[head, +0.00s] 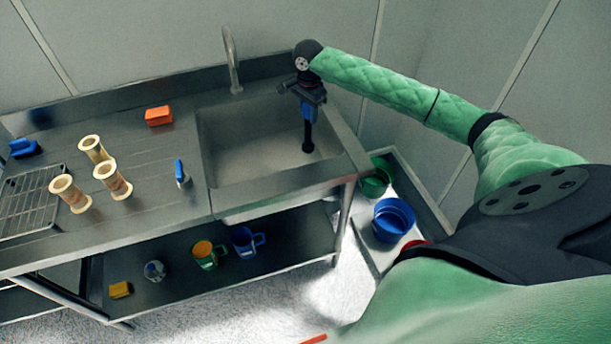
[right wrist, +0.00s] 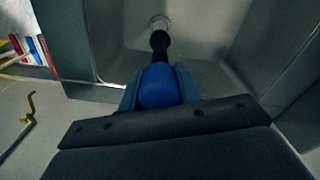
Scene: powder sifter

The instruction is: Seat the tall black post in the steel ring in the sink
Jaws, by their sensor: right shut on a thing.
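The tall black post (head: 307,140) hangs roughly upright over the right part of the sink (head: 230,155), with a blue upper part (head: 308,112). My right gripper (head: 308,100) is shut on that blue part. In the right wrist view the jaws (right wrist: 158,92) hold the blue part (right wrist: 158,86), and the black end (right wrist: 160,42) points away into the basin. A thin pale ring-like arc (right wrist: 159,20), likely the steel ring, shows just beyond the black end. I cannot tell whether they touch. The ring is not clear in the head view. My left gripper is not in view.
A tap (head: 232,62) stands behind the sink. The counter left of it holds an orange block (head: 159,116), several cream spools, a blue-handled tool (head: 181,172) and a wire rack (head: 28,205). Mugs sit on the shelf below. Blue (head: 393,218) and green buckets stand at the right.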

